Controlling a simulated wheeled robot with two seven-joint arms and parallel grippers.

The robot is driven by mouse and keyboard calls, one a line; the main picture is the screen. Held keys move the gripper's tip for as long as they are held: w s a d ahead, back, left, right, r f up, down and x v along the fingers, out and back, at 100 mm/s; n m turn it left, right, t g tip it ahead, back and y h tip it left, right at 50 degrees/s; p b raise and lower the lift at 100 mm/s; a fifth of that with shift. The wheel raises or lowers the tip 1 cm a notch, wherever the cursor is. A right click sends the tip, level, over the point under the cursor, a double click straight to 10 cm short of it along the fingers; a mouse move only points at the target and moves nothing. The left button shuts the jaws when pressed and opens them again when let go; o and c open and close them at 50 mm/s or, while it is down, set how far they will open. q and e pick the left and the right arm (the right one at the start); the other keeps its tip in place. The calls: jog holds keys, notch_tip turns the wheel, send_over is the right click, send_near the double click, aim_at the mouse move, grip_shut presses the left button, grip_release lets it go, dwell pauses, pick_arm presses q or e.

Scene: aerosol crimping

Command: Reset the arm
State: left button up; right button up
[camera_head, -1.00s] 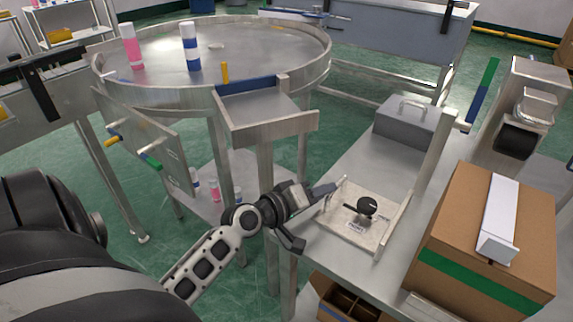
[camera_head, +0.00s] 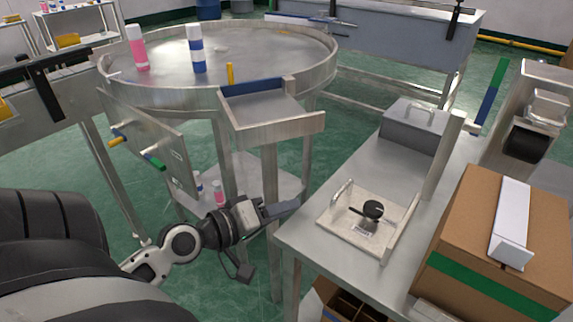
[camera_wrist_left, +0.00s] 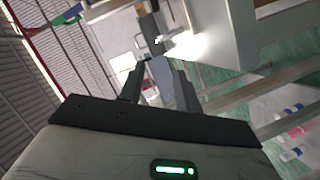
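My left gripper (camera_head: 270,243) is open and empty, in the gap between the round table and the right-hand workbench. Its upper finger points toward the workbench's near left corner and its other finger hangs lower. In the left wrist view its two fingers (camera_wrist_left: 162,70) stand apart with nothing between them. My right gripper is not in view.
The workbench (camera_head: 312,248) carries a square plate (camera_head: 340,232) with a black knob, a grey lidded box (camera_head: 413,130) and a cardboard box (camera_head: 470,215). The round steel table (camera_head: 250,58) holds a pink-and-white can (camera_head: 138,50) and a blue-and-white can (camera_head: 196,50).

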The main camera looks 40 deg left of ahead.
pick_arm(q)
jog(key=s+d+f+m+g+h, duration=0.1)
jog(key=s+d+f+m+g, duration=0.5)
jog(key=d, duration=0.4)
jog(key=s+f+m+g+y, duration=0.4)
jog(key=s+m+g, duration=0.1)
jog(key=s+g, duration=0.15)
jog(key=w+d+f+t+h, duration=0.2)
jog(key=w+d+f+t, duration=0.1)
jog(key=w+d+t, duration=0.3)
jog(key=shift+w+d+f+t+h, duration=0.25)
jog(key=shift+d+f+t+h, duration=0.25)
jog(key=shift+t, duration=0.45)
